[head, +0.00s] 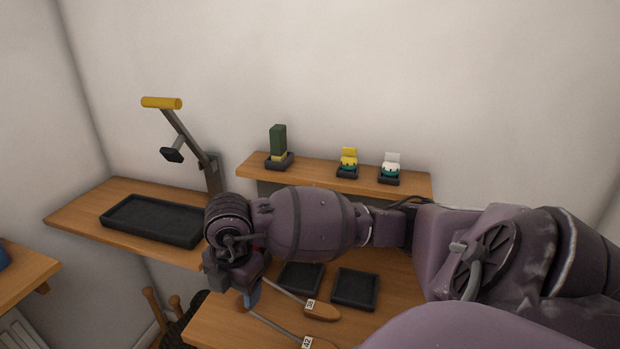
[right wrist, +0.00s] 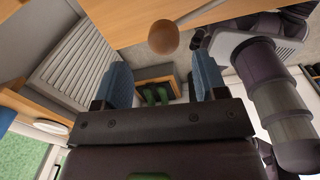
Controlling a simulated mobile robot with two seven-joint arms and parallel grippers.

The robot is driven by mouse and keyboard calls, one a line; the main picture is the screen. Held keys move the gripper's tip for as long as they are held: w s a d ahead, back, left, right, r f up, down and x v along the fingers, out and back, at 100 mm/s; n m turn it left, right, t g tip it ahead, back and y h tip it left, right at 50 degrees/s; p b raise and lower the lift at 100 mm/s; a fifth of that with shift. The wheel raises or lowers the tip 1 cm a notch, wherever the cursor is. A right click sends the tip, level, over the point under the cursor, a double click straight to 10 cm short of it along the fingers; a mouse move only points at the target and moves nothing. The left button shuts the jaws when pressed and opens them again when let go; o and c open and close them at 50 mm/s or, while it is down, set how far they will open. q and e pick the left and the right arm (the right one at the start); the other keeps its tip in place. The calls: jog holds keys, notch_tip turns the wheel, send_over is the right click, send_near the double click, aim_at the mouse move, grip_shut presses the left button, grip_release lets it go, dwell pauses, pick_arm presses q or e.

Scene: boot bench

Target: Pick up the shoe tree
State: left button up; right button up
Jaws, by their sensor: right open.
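Two shoe trees lie on the lower wooden bench in the head view. One (head: 320,311) has a wooden toe piece, a thin metal rod and a white tag. The other (head: 318,343), tagged 42, lies nearer, cut off by the frame and partly hidden by my arm. My right gripper (head: 251,290) is over the bench's left part, close to the rod ends. In the right wrist view, a round wooden knob (right wrist: 163,37) on a thin rod lies beyond my open blue-padded fingers (right wrist: 163,80), with nothing between them. My left gripper is out of view.
Two black square trays (head: 354,289) lie behind the shoe trees. A lever press with a yellow handle (head: 161,103) and a long black tray (head: 153,220) stand on the left bench. A shelf (head: 325,172) at the back holds a green box (head: 278,141) and two small containers.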

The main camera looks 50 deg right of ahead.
aim_at(242, 298)
jog(key=f, duration=0.3)
jog(key=shift+s+d+f, duration=0.15)
jog(key=shift+d+f, duration=0.1)
jog(key=shift+d, duration=0.15)
jog(key=shift+f, duration=0.7)
jog(key=c, duration=0.9)
